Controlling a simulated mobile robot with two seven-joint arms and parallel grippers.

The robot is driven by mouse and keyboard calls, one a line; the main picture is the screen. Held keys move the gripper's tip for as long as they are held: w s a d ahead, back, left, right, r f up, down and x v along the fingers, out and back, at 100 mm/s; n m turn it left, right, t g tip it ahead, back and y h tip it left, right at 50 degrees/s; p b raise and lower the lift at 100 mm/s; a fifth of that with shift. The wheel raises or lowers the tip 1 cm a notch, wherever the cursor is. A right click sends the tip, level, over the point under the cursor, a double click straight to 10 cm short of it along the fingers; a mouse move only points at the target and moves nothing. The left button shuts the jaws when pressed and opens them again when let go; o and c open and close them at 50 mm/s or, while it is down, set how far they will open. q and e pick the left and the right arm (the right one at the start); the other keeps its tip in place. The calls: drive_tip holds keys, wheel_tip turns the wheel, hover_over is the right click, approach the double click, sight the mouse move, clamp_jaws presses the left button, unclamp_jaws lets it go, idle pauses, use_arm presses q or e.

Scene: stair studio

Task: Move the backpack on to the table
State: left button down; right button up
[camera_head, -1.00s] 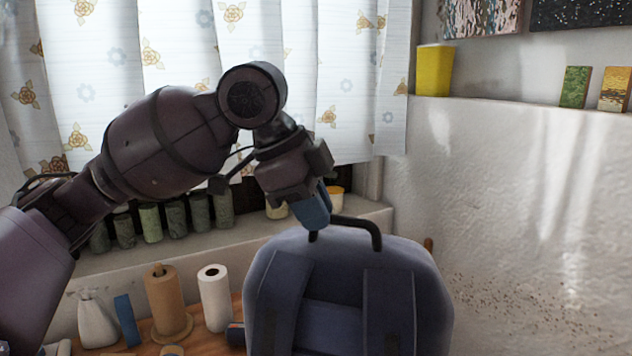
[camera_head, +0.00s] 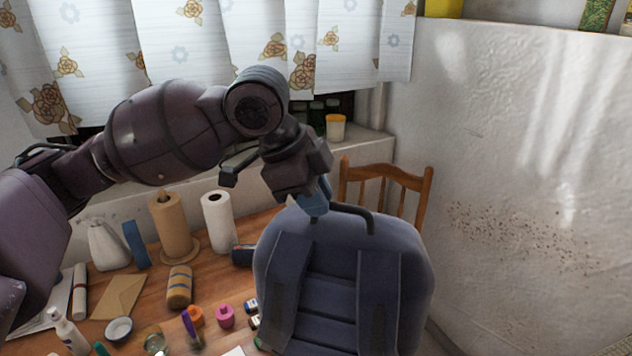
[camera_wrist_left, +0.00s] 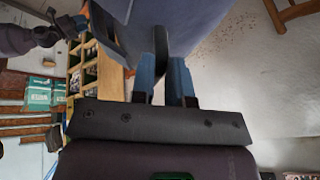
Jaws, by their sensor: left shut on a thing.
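The blue backpack (camera_head: 335,285) hangs upright from its dark top handle, with its shoulder straps facing me. My left gripper (camera_head: 315,208) is shut on that handle, and the blue fingers also show around it in the left wrist view (camera_wrist_left: 163,82). The backpack (camera_wrist_left: 185,22) fills the top of that view. The wooden table (camera_head: 110,283) lies at the lower left in the head view; the backpack hides its right part. I cannot tell whether the backpack's bottom touches it.
Several craft items stand on the table: a brown roll (camera_head: 172,228), a white paper roll (camera_head: 217,222), a twine spool (camera_head: 180,287) and a pink pot (camera_head: 226,316). A wooden chair (camera_head: 385,182) is behind the backpack. A wall (camera_head: 530,150) bounds the right side.

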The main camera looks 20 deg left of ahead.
use_arm(q)
drive_tip(key=shift+f, duration=0.8)
use_arm(e)
drive_tip(key=shift+w+r, duration=0.15)
drive_tip(key=shift+w, duration=0.25)
use_arm(q)
drive_tip(key=c, duration=1.2)
unclamp_jaws()
drive_tip(key=shift+f, duration=0.2)
drive_tip(key=shift+c, duration=0.2)
drive_tip(key=shift+o, duration=0.7)
drive_tip(key=v, duration=1.2)
drive_tip(key=shift+r+p, duration=0.2)
drive_tip(key=shift+p, duration=0.25)
use_arm(e)
drive_tip(key=shift+s+r, duration=0.3)
drive_tip(key=shift+s, duration=0.15)
